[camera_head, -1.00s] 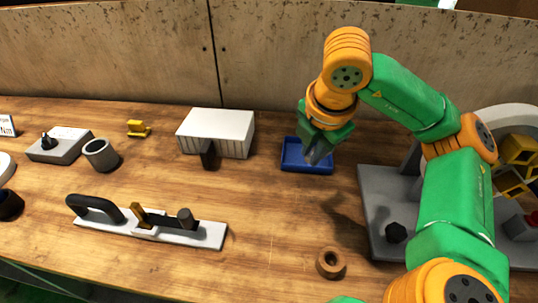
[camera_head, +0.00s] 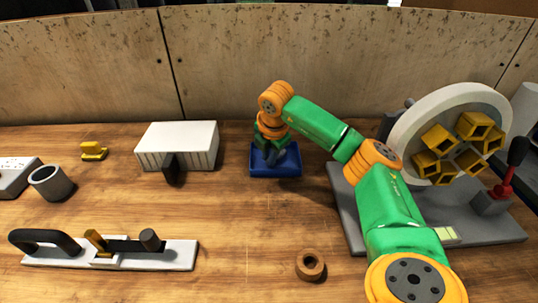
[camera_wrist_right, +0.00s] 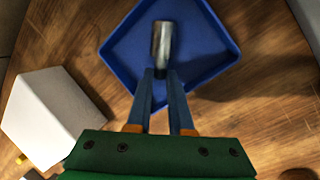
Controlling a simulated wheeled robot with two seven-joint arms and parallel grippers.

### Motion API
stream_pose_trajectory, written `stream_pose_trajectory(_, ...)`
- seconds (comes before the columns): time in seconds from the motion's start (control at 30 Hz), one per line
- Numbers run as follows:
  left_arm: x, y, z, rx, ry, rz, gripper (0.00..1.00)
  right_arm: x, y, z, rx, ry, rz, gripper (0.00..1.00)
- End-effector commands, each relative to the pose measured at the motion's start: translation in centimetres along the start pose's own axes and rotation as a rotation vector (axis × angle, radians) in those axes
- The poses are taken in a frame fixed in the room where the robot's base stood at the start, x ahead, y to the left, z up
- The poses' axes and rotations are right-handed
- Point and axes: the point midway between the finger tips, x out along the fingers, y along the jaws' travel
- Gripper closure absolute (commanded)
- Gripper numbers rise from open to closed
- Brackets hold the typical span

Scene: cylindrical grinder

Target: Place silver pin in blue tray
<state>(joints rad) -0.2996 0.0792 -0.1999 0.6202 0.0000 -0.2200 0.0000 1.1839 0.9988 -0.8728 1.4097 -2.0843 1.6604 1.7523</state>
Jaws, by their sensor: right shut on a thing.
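The silver pin (camera_wrist_right: 162,45) is a short shiny cylinder with a dark lower end, seen in the right wrist view. My right gripper (camera_wrist_right: 161,76) is shut on the pin's dark end. In the head view the right gripper (camera_head: 271,156) is over the blue tray (camera_head: 290,171), low and close to it. The tray also fills the top of the right wrist view (camera_wrist_right: 215,62), behind the pin. I cannot tell whether the pin touches the tray floor. The pin cannot be made out in the head view. My left gripper is not in view.
A white ribbed box (camera_head: 180,143) with a dark handle stands left of the tray. The grinder (camera_head: 455,200) with its round wheel is at the right. A brown ring (camera_head: 310,265) lies in front, and a long handled tool (camera_head: 155,255) at front left.

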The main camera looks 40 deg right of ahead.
Motion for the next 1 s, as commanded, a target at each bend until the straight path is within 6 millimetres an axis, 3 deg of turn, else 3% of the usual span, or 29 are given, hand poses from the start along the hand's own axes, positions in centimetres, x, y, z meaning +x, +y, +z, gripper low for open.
stream_pose_trajectory(0.13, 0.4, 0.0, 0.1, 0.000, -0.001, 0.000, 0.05, 0.4, -0.1, -0.1, 0.000, 0.000, 0.000, 1.00)
stream_pose_trajectory(0.17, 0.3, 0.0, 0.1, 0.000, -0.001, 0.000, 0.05, 0.3, -0.1, -0.1, 0.000, 0.000, 0.000, 0.75)
stream_pose_trajectory(0.27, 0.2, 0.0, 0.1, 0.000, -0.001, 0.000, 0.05, 0.3, -0.1, -0.1, 0.000, 0.000, 0.000, 0.51)
stream_pose_trajectory(0.53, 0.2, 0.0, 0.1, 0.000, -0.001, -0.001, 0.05, 0.2, -0.1, -0.1, 0.000, 0.000, 0.000, 0.51)
stream_pose_trajectory(0.67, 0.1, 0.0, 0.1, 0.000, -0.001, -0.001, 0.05, -0.8, 0.1, 0.0, 0.001, 0.000, 0.003, 0.51)
stream_pose_trajectory(1.0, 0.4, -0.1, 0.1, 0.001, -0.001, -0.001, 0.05, -8.9, 0.2, -0.1, -0.001, 0.001, 0.006, 0.51)
